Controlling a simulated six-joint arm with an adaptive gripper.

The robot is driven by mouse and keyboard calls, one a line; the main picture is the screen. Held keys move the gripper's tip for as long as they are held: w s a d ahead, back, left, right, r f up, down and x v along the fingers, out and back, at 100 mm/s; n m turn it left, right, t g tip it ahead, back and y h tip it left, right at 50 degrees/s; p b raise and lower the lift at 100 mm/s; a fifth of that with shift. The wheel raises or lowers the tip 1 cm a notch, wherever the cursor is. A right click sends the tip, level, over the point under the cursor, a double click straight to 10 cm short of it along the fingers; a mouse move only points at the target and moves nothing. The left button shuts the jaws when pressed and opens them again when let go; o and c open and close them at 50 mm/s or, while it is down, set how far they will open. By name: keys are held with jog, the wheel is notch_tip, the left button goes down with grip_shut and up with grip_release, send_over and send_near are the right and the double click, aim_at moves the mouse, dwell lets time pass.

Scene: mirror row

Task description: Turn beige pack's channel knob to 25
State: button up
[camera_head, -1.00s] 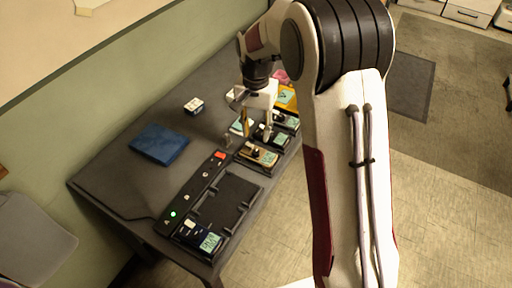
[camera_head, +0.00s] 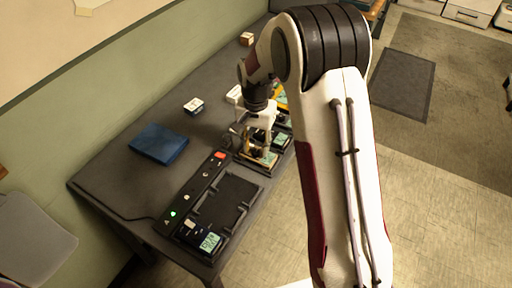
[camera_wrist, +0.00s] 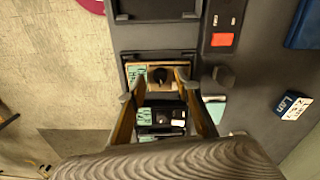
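The beige pack (camera_wrist: 148,92) sits in a dark slot of the row in the wrist view, with a teal display at its left and a dark round channel knob (camera_wrist: 160,75) on top. In the head view the beige pack (camera_head: 268,158) is partly hidden by my gripper (camera_head: 257,151). The display's digits are too small to read. In the wrist view my gripper (camera_wrist: 160,80) is open, its two tan fingers spread wide to either side of the knob. It points down over the pack; I cannot tell how far its tips are above it.
Dark packs with teal displays (camera_wrist: 158,117) stand beside the beige pack, under my gripper. A dark blue pack (camera_head: 200,236) sits at the row's near end. A blue box (camera_head: 159,143) and a small white box (camera_head: 194,106) lie on the table. An empty bay (camera_head: 230,198) separates the packs.

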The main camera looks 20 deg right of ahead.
jog(key=shift+f, duration=0.5)
grip_shut()
